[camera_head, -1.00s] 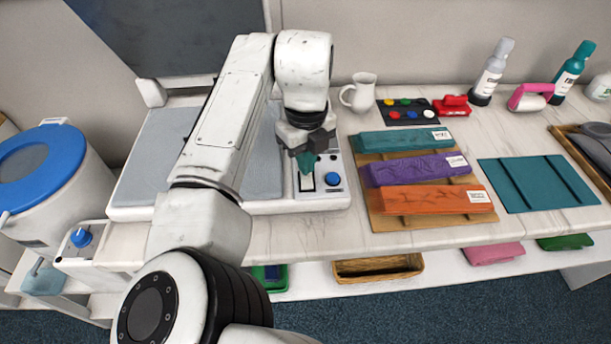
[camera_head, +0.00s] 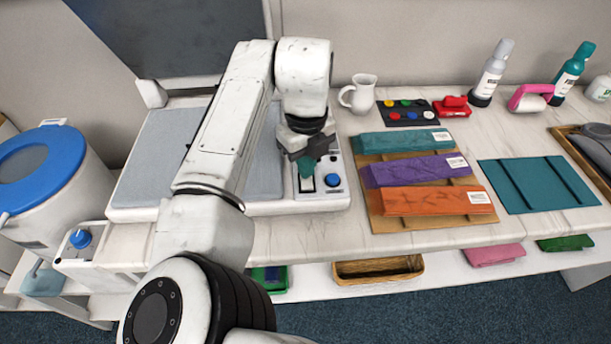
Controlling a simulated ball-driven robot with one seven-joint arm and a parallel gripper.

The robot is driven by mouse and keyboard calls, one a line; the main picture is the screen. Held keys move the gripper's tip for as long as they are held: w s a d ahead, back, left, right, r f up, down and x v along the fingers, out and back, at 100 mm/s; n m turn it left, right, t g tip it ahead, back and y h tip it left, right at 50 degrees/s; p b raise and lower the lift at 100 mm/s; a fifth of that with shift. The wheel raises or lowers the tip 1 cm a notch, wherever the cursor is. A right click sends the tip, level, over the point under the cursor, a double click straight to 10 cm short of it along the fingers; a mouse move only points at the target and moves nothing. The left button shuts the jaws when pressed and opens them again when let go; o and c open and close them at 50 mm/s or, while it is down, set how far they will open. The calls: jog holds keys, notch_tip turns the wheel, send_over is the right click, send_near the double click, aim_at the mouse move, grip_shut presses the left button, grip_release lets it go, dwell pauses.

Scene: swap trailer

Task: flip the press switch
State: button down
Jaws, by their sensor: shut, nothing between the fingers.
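The press (camera_head: 150,160) is a white base with a grey bed and a dark raised lid (camera_head: 172,35) behind it. Its control panel (camera_head: 321,196) is at the right end of the base, with a blue round knob (camera_head: 332,180). A pale switch (camera_head: 306,184) shows just left of the knob, partly hidden by my fingers. My gripper (camera_head: 306,172), with teal fingertips, is shut and empty, pointing down at the switch. It looks at or very near the switch; I cannot tell whether they touch.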

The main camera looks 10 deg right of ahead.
jog(key=shift+r+p, duration=2.65)
jog(key=shift+r, duration=0.8)
